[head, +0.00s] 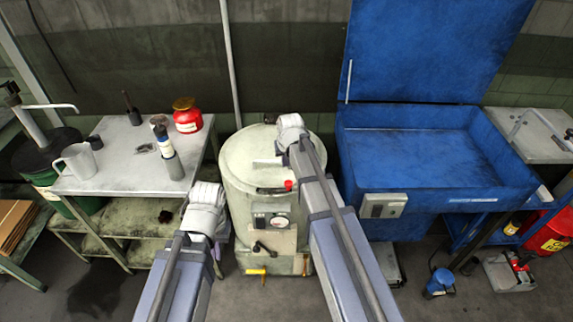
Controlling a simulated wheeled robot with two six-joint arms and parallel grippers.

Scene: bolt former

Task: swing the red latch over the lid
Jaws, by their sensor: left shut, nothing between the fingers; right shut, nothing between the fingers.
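The pale green round drum (240,215) stands in the middle, with its lid (250,145) lying on top. A small red piece (289,185), which looks like the latch's end, sits at the drum's front upper edge, at the right end of a dark bar. My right arm crosses just right of it and hides part of the lid. My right gripper (290,130) is shut and empty over the right rear part of the lid. My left gripper (206,196) is shut and empty at the drum's left front side. The fingertips of both are hard to make out.
A metal table (115,165) at left holds a mug (77,160), a red can (187,118) and a bottle (168,155). A blue open-lidded basin (420,160) stands close at right. A gauge (281,223) and a dark handle are on the drum's front.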

